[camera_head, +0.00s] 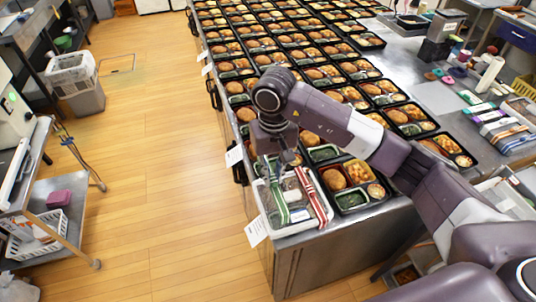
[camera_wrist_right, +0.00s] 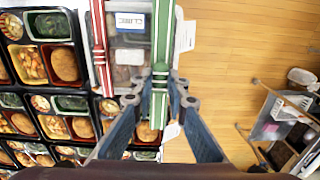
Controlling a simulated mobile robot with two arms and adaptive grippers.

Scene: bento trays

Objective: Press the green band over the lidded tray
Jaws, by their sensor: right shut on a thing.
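The lidded tray (camera_head: 293,214) sits at the near left corner of the metal counter, and its clear lid (camera_wrist_right: 129,57) shows in the right wrist view. The green-and-white striped band (camera_head: 280,203) runs lengthwise along its left side; it also shows in the right wrist view (camera_wrist_right: 162,38). A red-and-white striped band (camera_head: 316,196) runs along the other side of the tray, also in the right wrist view (camera_wrist_right: 98,35). My left gripper is in neither view.
An open bento tray (camera_head: 352,202) stands close to the right of the lidded tray. Rows of filled bento trays (camera_head: 322,72) cover the counter behind. The wooden floor (camera_head: 170,150) is open at the left.

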